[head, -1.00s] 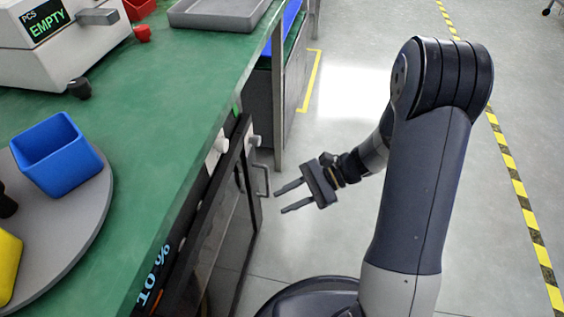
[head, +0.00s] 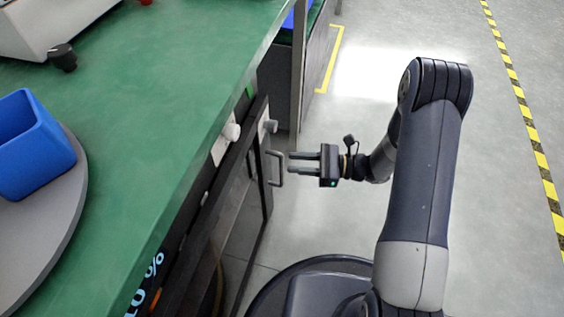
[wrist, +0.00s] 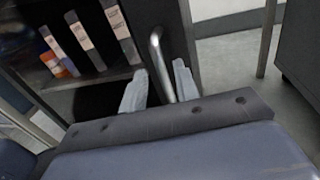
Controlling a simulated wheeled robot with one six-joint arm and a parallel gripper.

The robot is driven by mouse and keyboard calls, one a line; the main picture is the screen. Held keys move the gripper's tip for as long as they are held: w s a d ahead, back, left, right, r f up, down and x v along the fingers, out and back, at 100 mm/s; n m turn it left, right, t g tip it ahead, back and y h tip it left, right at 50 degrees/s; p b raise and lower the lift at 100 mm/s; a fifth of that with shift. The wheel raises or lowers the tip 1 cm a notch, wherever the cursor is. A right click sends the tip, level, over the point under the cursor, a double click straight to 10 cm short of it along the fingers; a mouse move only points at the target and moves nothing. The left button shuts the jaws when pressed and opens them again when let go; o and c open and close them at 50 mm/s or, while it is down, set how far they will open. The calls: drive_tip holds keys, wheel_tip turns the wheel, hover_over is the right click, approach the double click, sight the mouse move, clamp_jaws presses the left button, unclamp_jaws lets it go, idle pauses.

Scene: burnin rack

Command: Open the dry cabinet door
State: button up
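The dry cabinet door (head: 235,205) is under the green bench, a dark-framed glass panel that looks closed. Its grey bar handle (head: 279,168) stands out near the far edge of the door. My gripper (head: 291,162) is open and level, its fingers pointing left at the handle, with the tips at or just short of it. In the wrist view the handle (wrist: 161,65) rises between my two pale fingertips (wrist: 158,88), one on each side. I cannot tell whether either finger touches it. Through the glass, binders (wrist: 92,40) show on a shelf.
The green bench top (head: 160,110) overhangs the cabinet on the left. A blue bin (head: 35,150) stands on a grey round tray (head: 62,215). A bench leg (head: 298,70) is beyond the handle. The floor on the right is clear.

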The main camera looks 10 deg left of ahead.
sight(281, 162)
drive_tip(key=shift+s+a+b, duration=0.15)
drive_tip(key=shift+a+b, duration=0.1)
drive_tip(key=shift+a, duration=0.95)
drive_tip(key=shift+s+a+b, duration=0.1)
drive_tip(key=shift+a+b, duration=0.1)
drive_tip(key=shift+a, duration=0.95)
clamp_jaws()
